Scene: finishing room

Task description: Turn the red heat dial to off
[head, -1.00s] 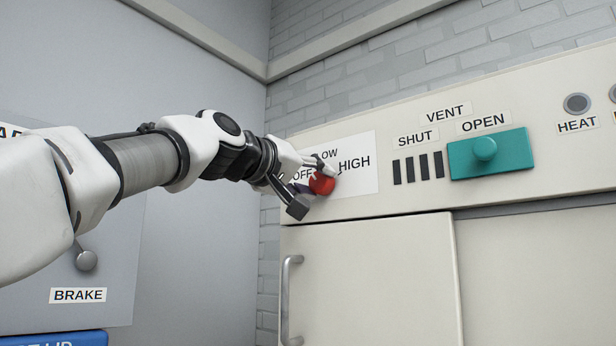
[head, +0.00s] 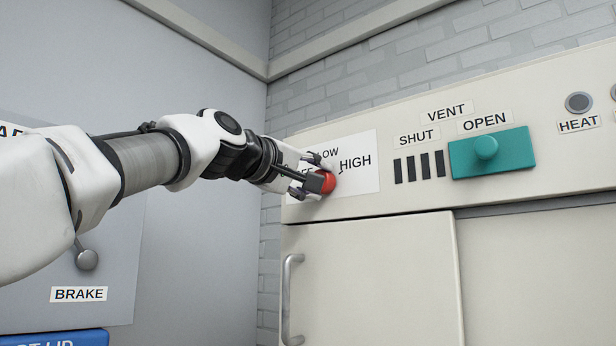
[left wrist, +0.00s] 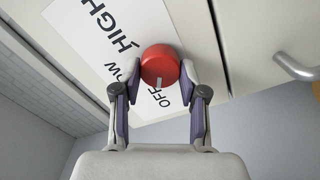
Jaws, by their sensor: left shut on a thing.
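The red heat dial (head: 328,182) sits on a white label plate (head: 362,150) marked OFF, LOW and HIGH. It also shows in the left wrist view (left wrist: 160,63), where its white pointer mark is on the side near the word OFF. My left gripper (head: 325,172) is shut on the dial, with one finger on each side of it in the left wrist view (left wrist: 160,78). In the head view the fingers and wrist cover much of OFF and part of LOW. My right gripper is not in view.
A teal vent slider (head: 487,150) and dark slots (head: 418,167) are to the right on the same panel. A cabinet door with a metal handle (head: 290,298) is below. A brake lever (head: 86,259) is at lower left.

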